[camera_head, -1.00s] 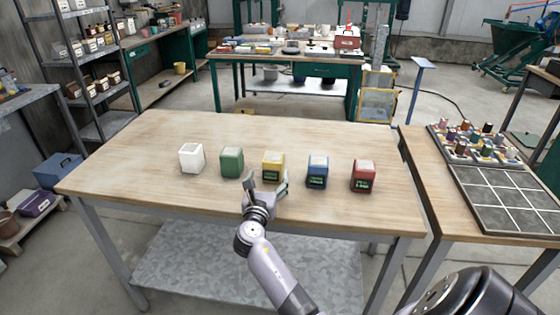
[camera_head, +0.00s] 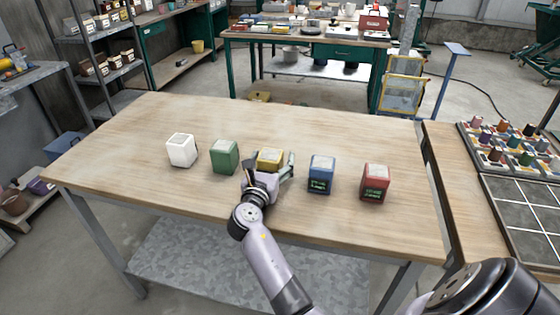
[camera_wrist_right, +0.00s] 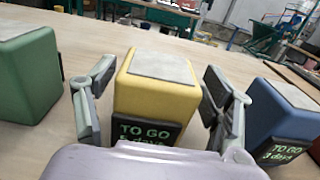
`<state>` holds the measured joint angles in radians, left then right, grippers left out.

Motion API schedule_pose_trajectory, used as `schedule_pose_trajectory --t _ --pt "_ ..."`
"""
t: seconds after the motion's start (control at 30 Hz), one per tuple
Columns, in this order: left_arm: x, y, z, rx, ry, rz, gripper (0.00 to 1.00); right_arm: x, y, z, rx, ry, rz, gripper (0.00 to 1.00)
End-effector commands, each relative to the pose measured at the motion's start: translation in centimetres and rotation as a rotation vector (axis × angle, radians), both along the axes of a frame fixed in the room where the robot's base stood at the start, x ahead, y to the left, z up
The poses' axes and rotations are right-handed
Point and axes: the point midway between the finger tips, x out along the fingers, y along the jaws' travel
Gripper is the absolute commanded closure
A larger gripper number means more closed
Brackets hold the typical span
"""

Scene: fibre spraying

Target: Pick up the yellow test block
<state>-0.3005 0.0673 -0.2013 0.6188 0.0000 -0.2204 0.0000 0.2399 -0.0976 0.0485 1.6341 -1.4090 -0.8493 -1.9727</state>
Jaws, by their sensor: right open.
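The yellow test block (camera_head: 270,158) stands upright on the wooden table, in the middle of a row of blocks. My right gripper (camera_head: 268,170) is at its near side and hides its lower part in the head view. In the right wrist view the yellow block (camera_wrist_right: 158,82) stands between the two spread fingers of the right gripper (camera_wrist_right: 155,108), with a gap on either side. The block has a grey top and a dark display reading "TO GO". The right gripper is open and holds nothing. My left gripper is not in view.
A white block (camera_head: 181,150) and a green block (camera_head: 225,157) stand to the left; a blue block (camera_head: 321,174) and a red block (camera_head: 375,182) to the right. Green and blue are the close neighbours. The table (camera_head: 150,215) is clear in front and behind.

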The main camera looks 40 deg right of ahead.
Motion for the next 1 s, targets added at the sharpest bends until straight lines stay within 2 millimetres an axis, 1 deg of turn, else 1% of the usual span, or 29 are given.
schedule_pose_trajectory --t 0.03,0.1,0.17,0.27,0.3,0.4,0.5,0.63,0.87,1.0 --pt "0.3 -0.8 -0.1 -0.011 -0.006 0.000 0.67 0.0 0.2 -0.1 0.001 0.000 0.001 0.25" --pt "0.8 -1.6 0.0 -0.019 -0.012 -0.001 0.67 0.0 0.3 0.0 0.001 0.000 0.001 0.25" --pt "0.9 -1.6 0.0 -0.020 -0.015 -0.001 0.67 0.0 0.3 0.1 0.001 0.001 0.001 0.25" --pt "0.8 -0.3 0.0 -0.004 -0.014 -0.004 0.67 0.0 0.2 0.1 0.000 0.000 0.001 0.26" --pt "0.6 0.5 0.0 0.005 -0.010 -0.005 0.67 0.0 0.2 0.1 0.000 0.000 0.001 0.28" --pt "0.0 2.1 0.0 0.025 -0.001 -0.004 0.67 0.0 0.2 0.1 0.000 0.000 0.001 0.35" --pt "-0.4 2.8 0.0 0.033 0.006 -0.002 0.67 0.0 0.2 0.0 0.000 0.000 0.001 0.42" --pt "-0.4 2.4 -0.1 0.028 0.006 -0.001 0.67 0.0 0.2 0.0 0.000 0.000 0.001 0.50" --pt "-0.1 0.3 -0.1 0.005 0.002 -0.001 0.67 0.0 0.2 0.1 0.000 0.000 0.001 0.66" --pt "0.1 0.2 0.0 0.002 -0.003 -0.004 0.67 0.0 0.2 0.1 -0.001 -0.001 0.001 0.75"
